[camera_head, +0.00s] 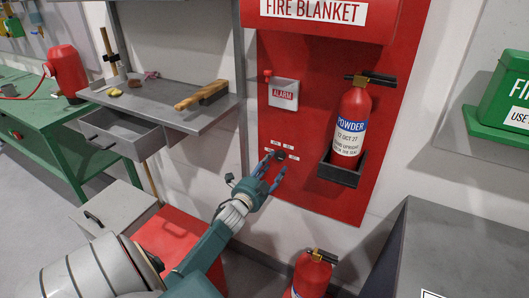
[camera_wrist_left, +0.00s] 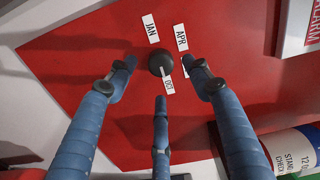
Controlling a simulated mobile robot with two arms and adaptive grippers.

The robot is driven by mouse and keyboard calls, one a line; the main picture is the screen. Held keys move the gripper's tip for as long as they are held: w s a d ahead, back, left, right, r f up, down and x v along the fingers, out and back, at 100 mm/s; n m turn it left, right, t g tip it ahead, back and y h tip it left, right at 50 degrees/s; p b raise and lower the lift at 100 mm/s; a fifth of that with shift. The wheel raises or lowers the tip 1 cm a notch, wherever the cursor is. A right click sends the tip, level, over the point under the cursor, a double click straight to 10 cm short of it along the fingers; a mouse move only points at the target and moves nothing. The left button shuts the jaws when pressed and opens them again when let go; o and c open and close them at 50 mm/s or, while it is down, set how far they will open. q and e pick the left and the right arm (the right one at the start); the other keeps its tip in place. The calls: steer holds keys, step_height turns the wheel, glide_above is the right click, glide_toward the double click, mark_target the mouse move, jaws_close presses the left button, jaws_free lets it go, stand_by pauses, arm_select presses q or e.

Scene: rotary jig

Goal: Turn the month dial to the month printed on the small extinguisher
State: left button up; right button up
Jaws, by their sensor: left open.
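The month dial (camera_wrist_left: 160,63) is a dark round knob on the red panel, with a white pointer mark. Small labels surround it: JAN (camera_wrist_left: 151,28), APR (camera_wrist_left: 181,37) and one that looks like OCT (camera_wrist_left: 168,86). Another is partly hidden by a finger. The pointer appears to aim at the OCT label. My left gripper (camera_head: 270,165) is open, its blue fingers spread around the dial; contact cannot be told. The red extinguisher (camera_head: 350,125) stands in a dark bracket on the panel; its label reads POWDER and a date with OCT 27. My right gripper is out of view.
An ALARM box (camera_head: 284,93) is above the dial, a FIRE BLANKET case (camera_head: 320,15) at the top. A grey shelf with an open drawer (camera_head: 125,135) is left; a grey cabinet (camera_head: 455,250) stands at right.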

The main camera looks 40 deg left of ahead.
arm_select(q)
steer(key=v, duration=0.7)
steer(key=shift+s, duration=0.3)
